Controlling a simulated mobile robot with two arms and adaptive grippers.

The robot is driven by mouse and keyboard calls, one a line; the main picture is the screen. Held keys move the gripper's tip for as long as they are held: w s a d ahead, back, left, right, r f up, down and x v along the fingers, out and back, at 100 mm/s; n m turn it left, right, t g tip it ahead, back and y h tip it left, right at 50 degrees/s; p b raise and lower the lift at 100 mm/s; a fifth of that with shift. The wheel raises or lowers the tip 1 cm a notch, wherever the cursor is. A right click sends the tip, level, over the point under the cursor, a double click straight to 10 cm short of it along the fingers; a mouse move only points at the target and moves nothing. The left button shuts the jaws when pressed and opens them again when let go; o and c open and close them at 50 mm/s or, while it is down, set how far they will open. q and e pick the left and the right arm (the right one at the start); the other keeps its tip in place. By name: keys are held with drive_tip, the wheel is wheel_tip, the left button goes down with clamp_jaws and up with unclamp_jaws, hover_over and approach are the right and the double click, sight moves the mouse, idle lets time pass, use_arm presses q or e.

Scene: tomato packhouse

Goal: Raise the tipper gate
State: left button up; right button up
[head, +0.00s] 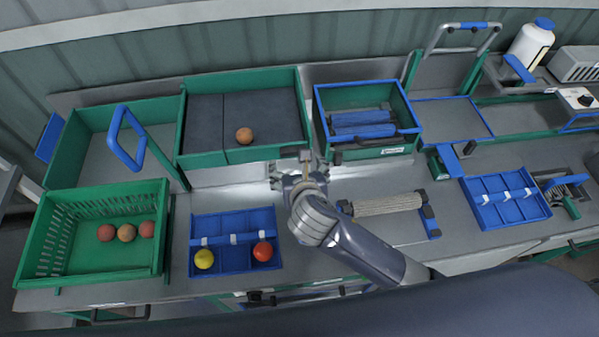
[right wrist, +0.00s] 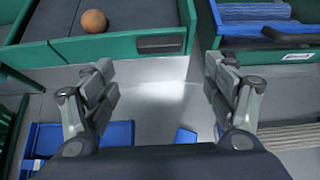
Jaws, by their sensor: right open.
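A green-walled bin with a dark lining (head: 205,125) stands at the back, with one orange tomato (head: 244,135) on it. In the right wrist view, a dark grip pad (right wrist: 160,44) sits on its green front wall. A blue loop handle (head: 127,137) stands by the left bin, and a grey handle frame with blue ends (head: 463,28) stands at the back right. I cannot tell for sure which part is the tipper gate. My right gripper (head: 297,172) is open and empty, in front of the dark-lined bin; its fingers show apart in the wrist view (right wrist: 160,80).
A green crate (head: 100,270) with several tomatoes is at the left. A blue divided tray (head: 220,222) holds a yellow and a red tomato. A blue-rimmed bin (head: 360,95), a ribbed roller (head: 388,204) and another blue tray (head: 505,200) are to the right. Bare bench lies under my gripper.

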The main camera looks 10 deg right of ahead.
drive_tip(key=shift+v, duration=2.1)
